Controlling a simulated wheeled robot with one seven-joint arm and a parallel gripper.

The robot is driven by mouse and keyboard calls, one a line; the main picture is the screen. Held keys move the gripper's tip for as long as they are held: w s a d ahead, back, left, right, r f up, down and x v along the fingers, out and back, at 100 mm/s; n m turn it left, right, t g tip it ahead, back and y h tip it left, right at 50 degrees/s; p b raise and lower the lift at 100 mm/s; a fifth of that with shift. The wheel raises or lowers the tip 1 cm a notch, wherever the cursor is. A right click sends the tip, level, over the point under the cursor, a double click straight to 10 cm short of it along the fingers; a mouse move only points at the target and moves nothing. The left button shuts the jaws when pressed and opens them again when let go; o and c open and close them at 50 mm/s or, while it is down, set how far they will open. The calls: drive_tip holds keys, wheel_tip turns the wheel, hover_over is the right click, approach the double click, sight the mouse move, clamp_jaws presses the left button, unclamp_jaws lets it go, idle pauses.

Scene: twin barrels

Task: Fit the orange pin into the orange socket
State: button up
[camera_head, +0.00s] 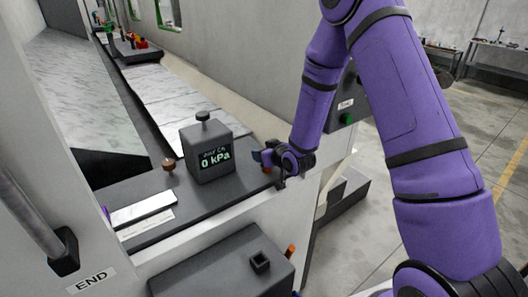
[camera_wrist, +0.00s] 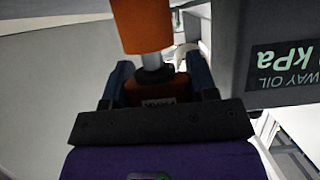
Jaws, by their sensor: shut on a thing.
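My gripper (camera_head: 276,158) is just right of the dark gauge box, above the end of the dark ledge. In the wrist view its two bluish fingers (camera_wrist: 158,85) stand either side of an orange piece with a small label. A thick orange cylinder, taken as the orange pin (camera_wrist: 143,25), fills the top centre; its grey metal shaft runs down to a black collar between the fingers. The exact grip contact is hidden. In the head view a small orange part (camera_head: 267,169) shows beside the fingers. I cannot tell for sure which orange part is the socket.
The gauge box (camera_head: 208,152) reading 0 kPa stands close to the fingers; its face also shows in the wrist view (camera_wrist: 285,72). A brown knob (camera_head: 168,165) stands left of it.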

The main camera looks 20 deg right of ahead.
drive_tip(key=shift+f, duration=0.2)
drive_tip(key=o, duration=1)
drive_tip(key=shift+s, duration=0.1)
drive_tip(key=v, duration=1)
drive_tip(key=shift+s+d+r, duration=0.1)
drive_tip(key=shift+s+r, duration=0.05)
drive_tip(key=shift+s, duration=0.1)
